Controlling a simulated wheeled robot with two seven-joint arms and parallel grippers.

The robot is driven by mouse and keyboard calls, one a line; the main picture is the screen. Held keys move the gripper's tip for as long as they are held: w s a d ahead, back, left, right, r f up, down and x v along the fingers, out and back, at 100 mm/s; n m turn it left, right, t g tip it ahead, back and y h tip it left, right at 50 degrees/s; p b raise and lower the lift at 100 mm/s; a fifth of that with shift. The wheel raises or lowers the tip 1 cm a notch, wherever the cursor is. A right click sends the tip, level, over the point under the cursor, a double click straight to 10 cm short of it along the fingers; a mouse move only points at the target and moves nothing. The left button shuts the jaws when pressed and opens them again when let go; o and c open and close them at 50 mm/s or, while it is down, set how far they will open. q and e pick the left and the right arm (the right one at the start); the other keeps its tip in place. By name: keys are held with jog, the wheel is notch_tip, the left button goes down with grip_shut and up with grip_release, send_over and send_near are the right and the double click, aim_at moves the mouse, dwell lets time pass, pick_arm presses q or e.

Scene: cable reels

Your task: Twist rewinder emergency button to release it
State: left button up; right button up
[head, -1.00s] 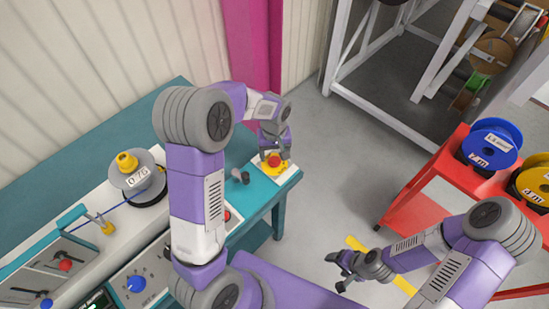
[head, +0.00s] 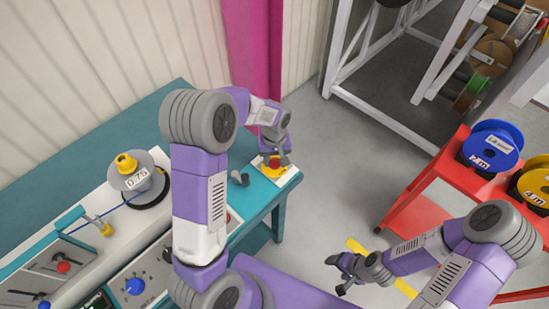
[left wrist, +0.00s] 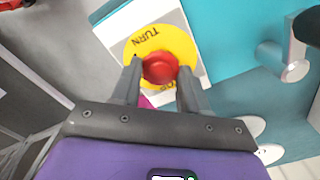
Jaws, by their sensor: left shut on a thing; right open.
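The red emergency button (left wrist: 160,68) sits on a round yellow plate marked TURN (left wrist: 184,44), on a white panel at the right end of the teal bench. In the head view the button (head: 274,162) is partly covered by my left gripper (head: 274,158). The left wrist view shows my left gripper (left wrist: 160,82) with one finger on each side of the button, shut on it. My right gripper (head: 345,272) is open and empty, over the floor at the lower right.
A grey reel (head: 138,176) stands further left. A red cart (head: 420,192) with blue and yellow reels is at the right. Floor between is clear.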

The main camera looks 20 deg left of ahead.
pick_arm(q)
jog(key=m+p, duration=0.1)
jog(key=m, duration=0.2)
jog(key=shift+m, duration=0.3)
jog(key=m, duration=0.4)
jog(key=shift+p, duration=0.3)
jog(key=shift+m, duration=0.3)
jog(key=o, duration=1.1)
jog(key=shift+c, duration=0.2)
